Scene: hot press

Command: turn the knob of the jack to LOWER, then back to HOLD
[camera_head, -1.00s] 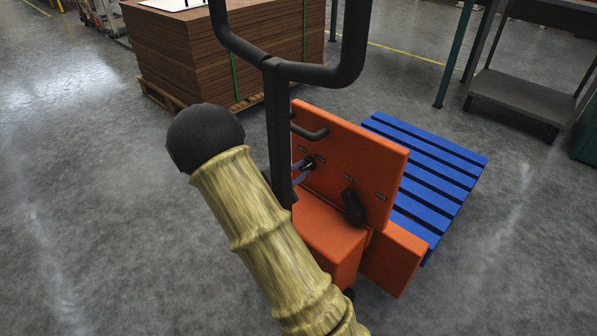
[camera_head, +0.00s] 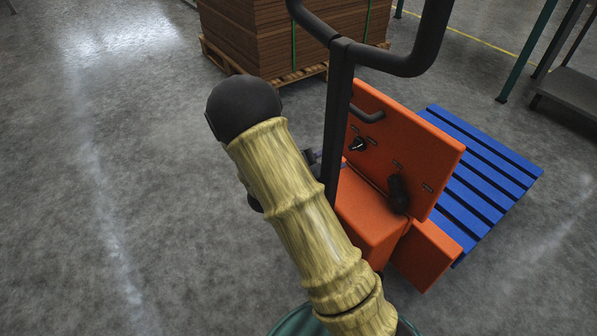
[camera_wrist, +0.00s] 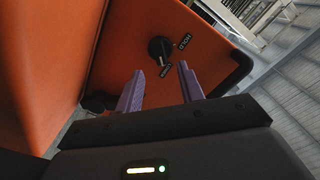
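The jack is an orange body with an upright panel (camera_head: 425,140). A pale mark on the knob faces that lower label. My gripper (camera_wrist: 160,68) is open and empty, its purple fingers apart, with the knob beyond and between the tips. In the head view my gripper is mostly hidden behind my arm and the dark post.
A black bent handlebar on a post (camera_head: 338,120) rises close to my arm. Stacked brown boards (camera_head: 260,35) stand at the back. Floor at the left is clear.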

